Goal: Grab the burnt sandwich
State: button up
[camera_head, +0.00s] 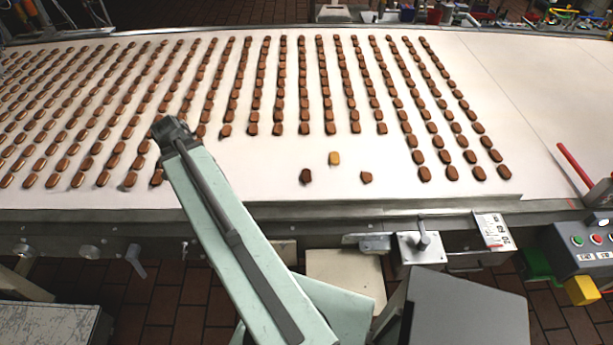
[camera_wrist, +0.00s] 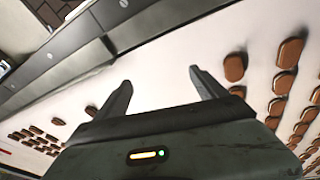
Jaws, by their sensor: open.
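The burnt sandwich appears to be the very dark brown piece (camera_head: 306,176) lying alone near the front edge of the white belt in the head view. A yellow piece (camera_head: 334,158) and a brown, uneven piece (camera_head: 366,177) lie to its right. My gripper (camera_wrist: 160,78) is open in the wrist view, with only bare belt between its fingers. In the head view my arm reaches over the belt to the left of the dark piece, and the fingers cannot be made out. I cannot tell whether the dark piece shows in the wrist view.
Long rows of brown sandwiches (camera_head: 325,90) cover much of the white belt (camera_head: 270,185). Bare belt surrounds the three separate pieces. A metal rail runs along the front edge. A control box (camera_head: 590,245) and a red rod (camera_head: 574,160) are at the right.

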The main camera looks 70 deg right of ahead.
jog(key=s+d+m+g, duration=0.1)
jog(key=s+d+m, duration=0.6)
jog(key=s+d, duration=0.55)
jog(key=m+g+b, duration=0.1)
jog(key=m, duration=0.3)
send_near(305, 175)
jog(key=shift+h, duration=0.4)
jog(key=b+x, duration=0.7)
jog(key=x, duration=0.1)
jog(key=shift+a+f+b, duration=0.2)
jog(key=shift+b, duration=0.2)
jog(key=shift+r, duration=0.15)
jog(key=c, duration=1.4)
